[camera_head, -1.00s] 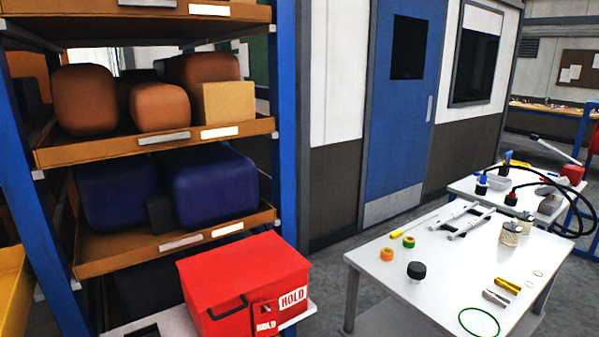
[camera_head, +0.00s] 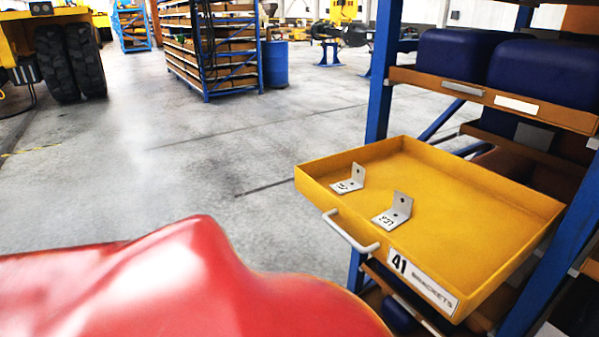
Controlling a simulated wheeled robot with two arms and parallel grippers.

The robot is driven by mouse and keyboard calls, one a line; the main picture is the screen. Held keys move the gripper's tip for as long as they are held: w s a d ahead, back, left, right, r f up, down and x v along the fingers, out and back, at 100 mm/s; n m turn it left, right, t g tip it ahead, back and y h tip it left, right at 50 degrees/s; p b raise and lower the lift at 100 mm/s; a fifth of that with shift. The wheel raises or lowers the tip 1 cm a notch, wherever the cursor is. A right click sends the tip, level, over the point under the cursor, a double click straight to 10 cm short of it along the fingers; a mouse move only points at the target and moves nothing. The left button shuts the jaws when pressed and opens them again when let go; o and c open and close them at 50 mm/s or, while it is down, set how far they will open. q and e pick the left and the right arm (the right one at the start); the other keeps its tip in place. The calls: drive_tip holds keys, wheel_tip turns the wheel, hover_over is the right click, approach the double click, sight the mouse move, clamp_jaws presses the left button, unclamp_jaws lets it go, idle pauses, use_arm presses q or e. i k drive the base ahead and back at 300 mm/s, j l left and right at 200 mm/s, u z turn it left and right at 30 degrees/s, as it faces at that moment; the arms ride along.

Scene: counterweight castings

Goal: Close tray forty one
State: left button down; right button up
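Tray forty one (camera_head: 500,188) is a yellow drawer pulled out of the blue-framed rack at the right of the head view. Its front carries a white handle (camera_head: 350,232) and a label (camera_head: 422,283) reading 41 BRACKETS. Two metal angle brackets lie in it, one near the left side (camera_head: 350,180) and one nearer the front (camera_head: 394,212). Neither of my grippers shows. A large red, blurred, smooth shape (camera_head: 180,285) fills the lower left close to the camera; I cannot tell what it is.
The rack's blue post (camera_head: 384,70) stands behind the tray, and an orange shelf with blue rounded castings (camera_head: 545,70) is above it. Grey floor (camera_head: 190,160) is open to the left. A blue barrel (camera_head: 276,64), another rack (camera_head: 212,50) and large black tyres (camera_head: 70,62) stand farther back.

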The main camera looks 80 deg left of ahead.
sight(470, 226)
drive_tip(key=u, duration=2)
drive_tip(key=i+l+z, duration=0.15)
drive_tip(key=l, duration=0.25)
